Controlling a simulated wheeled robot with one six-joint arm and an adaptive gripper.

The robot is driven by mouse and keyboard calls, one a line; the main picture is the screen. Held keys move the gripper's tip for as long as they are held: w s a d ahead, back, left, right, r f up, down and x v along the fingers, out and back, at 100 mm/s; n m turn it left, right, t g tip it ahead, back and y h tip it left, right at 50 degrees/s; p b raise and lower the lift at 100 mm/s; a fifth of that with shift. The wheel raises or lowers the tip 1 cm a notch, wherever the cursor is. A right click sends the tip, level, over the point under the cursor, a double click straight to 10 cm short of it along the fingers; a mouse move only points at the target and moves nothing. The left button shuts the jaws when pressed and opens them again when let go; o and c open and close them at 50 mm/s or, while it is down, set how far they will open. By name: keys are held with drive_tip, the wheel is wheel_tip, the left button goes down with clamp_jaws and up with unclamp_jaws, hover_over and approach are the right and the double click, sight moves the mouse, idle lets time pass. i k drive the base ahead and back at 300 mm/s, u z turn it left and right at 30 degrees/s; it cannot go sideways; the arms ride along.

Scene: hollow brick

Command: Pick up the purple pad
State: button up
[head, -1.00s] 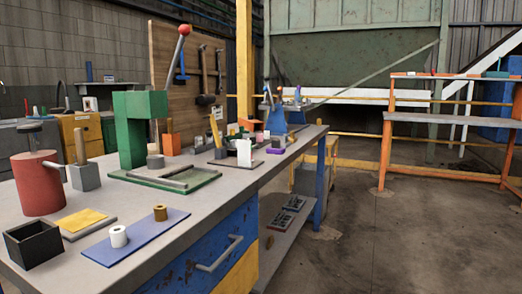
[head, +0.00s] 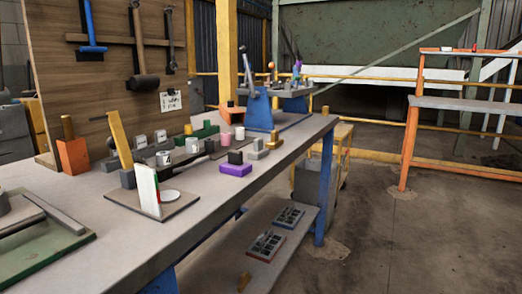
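The purple pad (head: 236,169) lies on the grey workbench (head: 110,241), near its front edge and right of the picture's middle-left. It is a small flat block. A small dark block (head: 235,157) shows right at its top edge; I cannot tell whether it sits on the pad or just behind it. My gripper is not in view.
A board with a white upright plate (head: 146,189) stands to the left. The floor (head: 390,245) at right is clear.

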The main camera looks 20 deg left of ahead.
sight(236, 165)
drive_tip(key=i, duration=2.9)
drive_tip(key=u, duration=4.05)
